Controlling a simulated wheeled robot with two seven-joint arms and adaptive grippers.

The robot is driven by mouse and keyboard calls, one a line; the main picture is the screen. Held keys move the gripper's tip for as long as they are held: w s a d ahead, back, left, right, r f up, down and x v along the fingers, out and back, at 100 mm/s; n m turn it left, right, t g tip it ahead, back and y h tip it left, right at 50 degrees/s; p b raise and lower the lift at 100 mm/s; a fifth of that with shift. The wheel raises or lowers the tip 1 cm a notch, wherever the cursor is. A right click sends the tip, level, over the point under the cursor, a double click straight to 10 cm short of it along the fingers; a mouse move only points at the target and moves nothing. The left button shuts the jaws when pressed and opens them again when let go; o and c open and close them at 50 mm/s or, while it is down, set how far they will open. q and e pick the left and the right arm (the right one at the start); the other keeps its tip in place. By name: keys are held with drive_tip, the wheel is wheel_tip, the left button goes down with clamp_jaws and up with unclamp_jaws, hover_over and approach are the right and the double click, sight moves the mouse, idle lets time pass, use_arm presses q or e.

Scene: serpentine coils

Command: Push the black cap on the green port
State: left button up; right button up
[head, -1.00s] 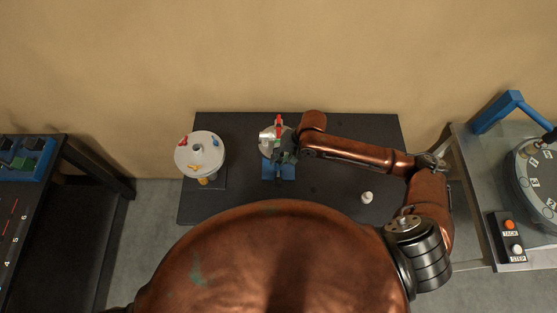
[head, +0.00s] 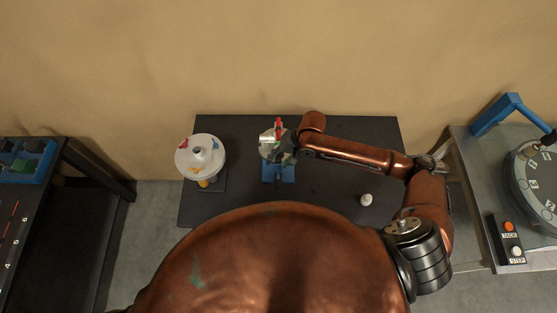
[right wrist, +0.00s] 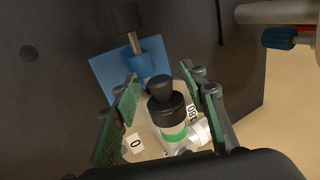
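In the right wrist view, the black cap (right wrist: 165,103) stands over the green-banded port (right wrist: 173,136) on a pale fixture with number labels. The cap lines up with the port's end; I cannot tell how deeply it is seated. My right gripper (right wrist: 161,84) is open, with one green-padded finger on each side of the cap and visible gaps to it. In the head view, my right gripper (head: 286,152) is over the fixture (head: 270,150) on the blue stand (head: 278,173) and partly hides it; the cap cannot be made out there. My left gripper is not in view.
A red-handled part (head: 279,126) rises at the fixture's back. A white round piece with coloured handles (head: 203,158) stands left on the dark table (head: 325,190). A small white object (head: 366,200) lies at right. A side bench holds a dial (head: 535,185) and button box (head: 509,238).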

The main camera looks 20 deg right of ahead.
drive_tip(key=shift+d+r, duration=0.1)
drive_tip(key=v, duration=1.1)
drive_tip(key=shift+r, duration=0.4)
drive_tip(key=shift+d, duration=0.1)
